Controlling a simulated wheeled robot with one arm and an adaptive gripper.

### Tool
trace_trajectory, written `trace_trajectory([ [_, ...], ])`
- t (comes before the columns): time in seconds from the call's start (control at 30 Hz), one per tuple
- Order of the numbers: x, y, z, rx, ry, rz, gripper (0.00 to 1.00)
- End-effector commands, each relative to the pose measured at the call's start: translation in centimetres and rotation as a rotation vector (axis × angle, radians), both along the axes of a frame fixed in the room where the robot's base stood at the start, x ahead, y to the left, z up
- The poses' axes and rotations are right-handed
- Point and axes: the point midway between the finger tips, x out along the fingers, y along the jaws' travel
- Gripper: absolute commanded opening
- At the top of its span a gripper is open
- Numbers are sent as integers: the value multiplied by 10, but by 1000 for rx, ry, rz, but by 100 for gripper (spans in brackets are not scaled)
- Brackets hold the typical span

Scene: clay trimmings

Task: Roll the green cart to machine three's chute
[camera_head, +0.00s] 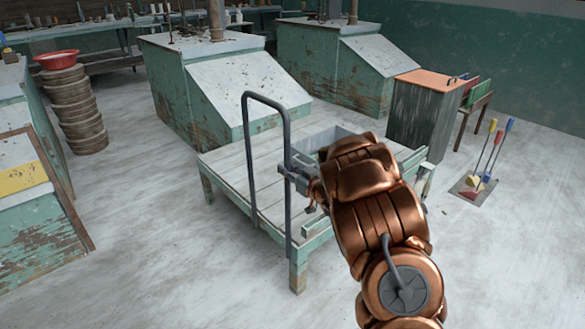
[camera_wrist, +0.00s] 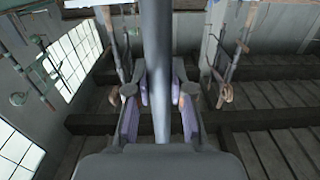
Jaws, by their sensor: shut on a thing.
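The green cart (camera_head: 225,163) stands in the middle of the floor in the head view, with a pale plank deck, chipped green frame and legs. Its tall grey hoop handle (camera_head: 249,150) rises at the near left end. My gripper (camera_head: 298,174) is shut on the handle's right upright; in the wrist view the upright (camera_wrist: 161,60) runs between its two fingers. My copper arm covers the cart's right part. Two green machines with sloped pale fronts stand behind, the left machine (camera_head: 180,85) and the right machine (camera_head: 315,68). I see no numbers on them. The cart's wheels do not show.
A grey cabinet with an orange top (camera_head: 415,118) stands right of the cart. Brooms and a dustpan (camera_head: 472,188) are farther right. Stacked round brown discs (camera_head: 75,110) and a green bench (camera_head: 35,225) are at the left. The floor left of the cart is clear.

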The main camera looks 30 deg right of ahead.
Motion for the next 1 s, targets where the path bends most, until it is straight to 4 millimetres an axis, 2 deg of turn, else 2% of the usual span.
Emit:
trace_trajectory([
  [0.37, -1, 3, -1, 0, 1, 0, 0],
  [1.0, -12, 53, 0, 0, -2, 4, 0],
])
